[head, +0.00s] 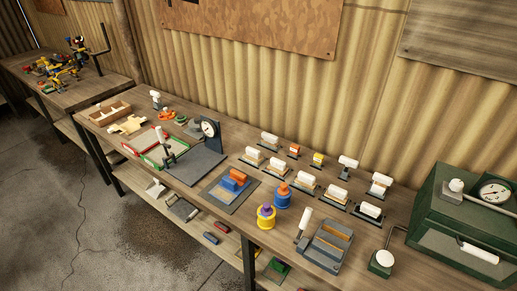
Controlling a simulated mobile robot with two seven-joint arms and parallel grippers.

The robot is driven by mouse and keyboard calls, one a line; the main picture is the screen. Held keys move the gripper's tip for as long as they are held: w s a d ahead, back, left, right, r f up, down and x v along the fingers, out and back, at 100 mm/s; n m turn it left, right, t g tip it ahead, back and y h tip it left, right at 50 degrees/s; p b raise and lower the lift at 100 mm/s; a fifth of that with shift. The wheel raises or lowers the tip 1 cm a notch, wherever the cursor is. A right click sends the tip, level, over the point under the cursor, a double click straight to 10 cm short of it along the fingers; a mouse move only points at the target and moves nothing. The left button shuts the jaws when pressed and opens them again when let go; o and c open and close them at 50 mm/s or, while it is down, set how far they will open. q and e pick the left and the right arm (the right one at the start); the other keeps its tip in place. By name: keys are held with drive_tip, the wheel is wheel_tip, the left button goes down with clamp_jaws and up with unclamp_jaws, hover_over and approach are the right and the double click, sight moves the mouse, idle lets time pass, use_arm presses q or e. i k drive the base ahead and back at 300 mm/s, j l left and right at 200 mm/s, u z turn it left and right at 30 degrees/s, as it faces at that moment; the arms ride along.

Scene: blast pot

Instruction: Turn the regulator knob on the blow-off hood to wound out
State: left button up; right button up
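A dark green box (462,225), which looks like the blow-off hood, stands at the right end of the bench. A round white-faced gauge (494,192) sits on its top. A white knob (456,185) on a small grey base is beside the gauge and may be the regulator knob. Its setting cannot be read. A white bar handle (478,252) is on the box front. Neither of my grippers is in view.
A white-topped green pedestal (384,260) stands left of the box. A grey fixture with a lever (329,243), blue (282,198) and yellow (266,217) pots, and several white-handled pieces crowd the wooden bench (225,140). Concrete floor (60,200) is open in front.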

sight(457, 185)
drive_tip(key=z, duration=1.45)
